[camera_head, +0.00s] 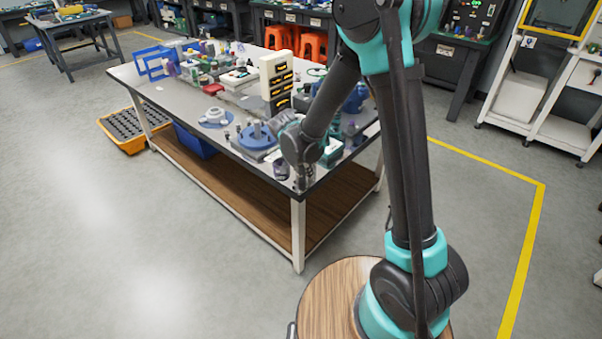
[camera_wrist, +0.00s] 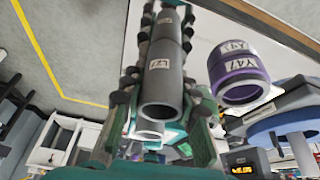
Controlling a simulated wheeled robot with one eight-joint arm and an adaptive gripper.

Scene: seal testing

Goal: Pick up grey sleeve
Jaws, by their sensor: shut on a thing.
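A grey sleeve (camera_wrist: 160,82) with a small white label sits between the fingers of my gripper (camera_wrist: 163,100) in the wrist view. The fingers are shut on it, one along each side, and its open round end faces the camera. A similar labelled grey cylinder part (camera_wrist: 166,25) lines up behind it; I cannot tell whether it is a separate sleeve. In the head view my gripper (camera_head: 301,184) is at the near corner of the workbench (camera_head: 253,188). The sleeve is too small and hidden to make out there.
Purple-and-grey labelled rings (camera_wrist: 238,78) stand close to the right of my gripper in the wrist view. An orange-yellow crate (camera_head: 133,143) lies on the floor. The floor before the bench is clear.

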